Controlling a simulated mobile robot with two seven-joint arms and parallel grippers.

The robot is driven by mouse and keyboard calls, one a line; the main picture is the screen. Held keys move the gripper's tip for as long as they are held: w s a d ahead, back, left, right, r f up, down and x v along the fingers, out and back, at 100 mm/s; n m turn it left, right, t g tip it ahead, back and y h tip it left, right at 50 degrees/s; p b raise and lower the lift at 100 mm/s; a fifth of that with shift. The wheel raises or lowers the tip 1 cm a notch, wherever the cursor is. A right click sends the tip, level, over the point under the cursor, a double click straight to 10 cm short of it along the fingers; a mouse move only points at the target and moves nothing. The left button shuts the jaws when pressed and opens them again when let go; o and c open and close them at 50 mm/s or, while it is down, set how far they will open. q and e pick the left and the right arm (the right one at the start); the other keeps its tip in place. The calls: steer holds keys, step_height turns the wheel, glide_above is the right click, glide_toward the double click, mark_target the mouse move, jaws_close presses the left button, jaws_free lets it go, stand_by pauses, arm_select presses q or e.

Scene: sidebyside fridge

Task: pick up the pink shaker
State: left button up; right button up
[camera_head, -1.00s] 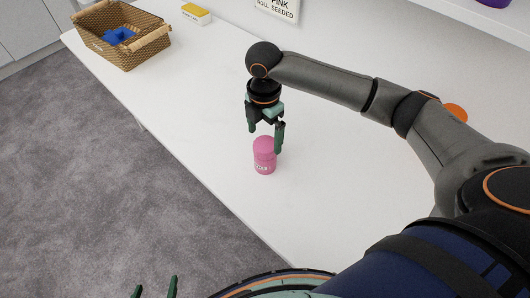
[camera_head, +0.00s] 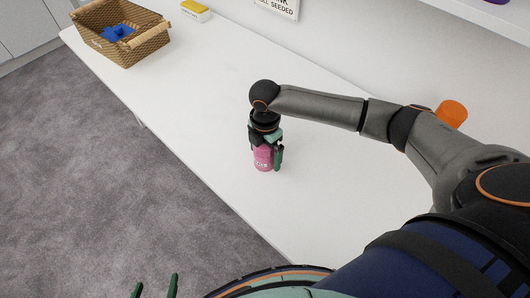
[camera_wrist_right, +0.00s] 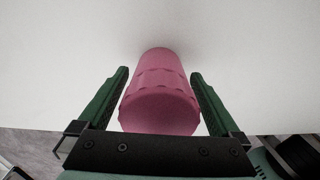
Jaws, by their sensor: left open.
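The pink shaker (camera_head: 263,161) stands upright on the white table, near its front edge. My right gripper (camera_head: 266,160) is lowered over it from above, hiding its top in the head view. In the right wrist view the shaker (camera_wrist_right: 160,92) lies between the two green fingers of the right gripper (camera_wrist_right: 160,95). A gap shows on each side, so the gripper is open around it. My left gripper (camera_head: 154,287) shows only its fingertips, apart and empty, at the bottom edge of the head view.
A wicker basket (camera_head: 147,51) with a blue item (camera_head: 117,33) inside stands at the table's far left end. A yellow and white box (camera_head: 195,10) is beside it. An orange object (camera_head: 452,114) is behind my right arm. The middle of the table (camera_head: 190,90) is clear.

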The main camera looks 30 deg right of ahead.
steer(key=c, duration=1.2)
steer(key=shift+c, duration=0.4)
steer(key=shift+r, duration=0.15)
